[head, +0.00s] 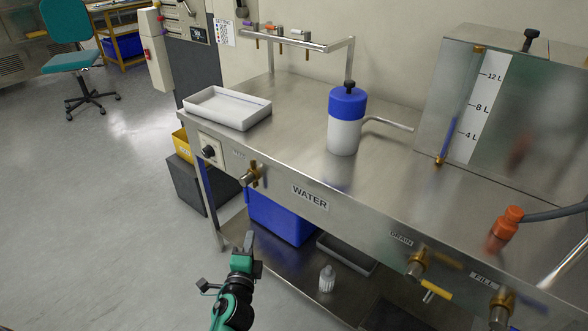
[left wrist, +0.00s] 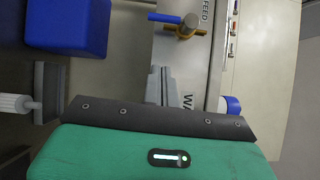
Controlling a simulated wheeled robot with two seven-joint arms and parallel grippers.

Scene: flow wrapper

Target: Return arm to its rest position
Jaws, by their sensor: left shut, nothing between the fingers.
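My left gripper (head: 248,246) is low in the head view, in front of the steel bench, and points up toward its front edge. It is shut and holds nothing. Its fingers also show in the left wrist view (left wrist: 160,86), in front of the bench panel with the WATER label. No part of the fingers visibly touches the bench. My right gripper is in neither view.
The steel bench (head: 290,150) carries a white tray (head: 228,108), a blue-topped white bottle (head: 345,120) and a gauge tank (head: 510,110). Brass valves (head: 252,174) stick out from its front. A blue bin (head: 280,218) sits below. Floor at left (head: 90,200) is clear.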

